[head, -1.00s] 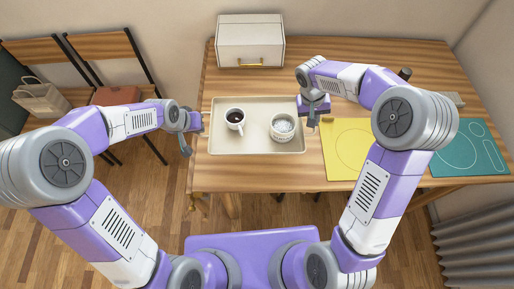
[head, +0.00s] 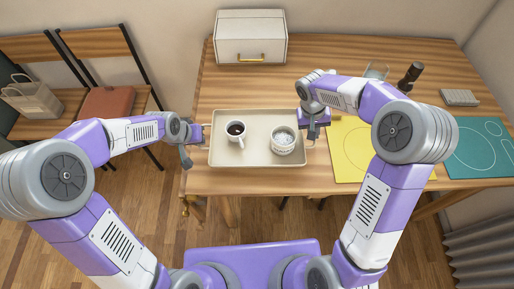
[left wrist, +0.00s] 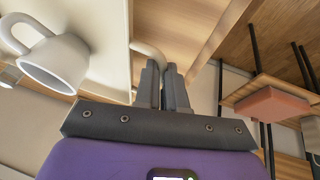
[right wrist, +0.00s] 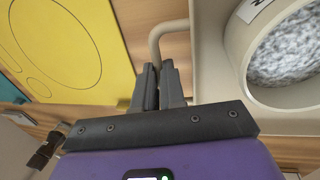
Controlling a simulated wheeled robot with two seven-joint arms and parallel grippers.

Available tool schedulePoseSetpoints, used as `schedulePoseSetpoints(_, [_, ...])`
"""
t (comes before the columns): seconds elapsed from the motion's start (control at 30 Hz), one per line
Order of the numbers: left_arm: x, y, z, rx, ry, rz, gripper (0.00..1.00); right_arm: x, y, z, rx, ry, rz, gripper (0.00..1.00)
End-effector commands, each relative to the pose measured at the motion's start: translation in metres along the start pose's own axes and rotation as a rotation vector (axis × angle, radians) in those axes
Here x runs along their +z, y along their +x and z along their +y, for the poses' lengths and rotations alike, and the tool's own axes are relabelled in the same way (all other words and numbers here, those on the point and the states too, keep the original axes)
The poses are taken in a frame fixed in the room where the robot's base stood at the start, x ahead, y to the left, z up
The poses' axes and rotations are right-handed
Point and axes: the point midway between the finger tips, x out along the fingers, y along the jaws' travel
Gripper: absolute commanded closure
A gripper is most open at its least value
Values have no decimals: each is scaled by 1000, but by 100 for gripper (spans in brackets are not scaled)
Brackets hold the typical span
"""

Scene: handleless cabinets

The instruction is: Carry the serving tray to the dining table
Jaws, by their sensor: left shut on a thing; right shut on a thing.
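The beige serving tray (head: 262,117) is level over the front part of the wooden dining table (head: 225,85). I cannot tell whether it touches the tabletop.
A yellow mat (head: 350,155) lies right of the tray, with a teal mat (head: 470,150) further right. A white box (head: 250,38) stands at the back. A glass (head: 377,71), a dark bottle (head: 410,77) and a grey block (head: 460,97) are at the back right. Chairs (head: 110,95) stand left.

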Motion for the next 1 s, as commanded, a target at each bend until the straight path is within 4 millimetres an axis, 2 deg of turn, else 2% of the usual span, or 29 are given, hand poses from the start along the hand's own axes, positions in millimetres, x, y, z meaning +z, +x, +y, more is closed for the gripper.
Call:
schedulePoseSetpoints(0.47, [1, 3, -1, 0, -1, 3, 100, 0, 3, 0, 1, 0, 2, 100])
schedulePoseSetpoints(1.0, [10, 25, -6, 0, -1, 2, 100, 0, 27, -5, 1, 0, 2, 100])
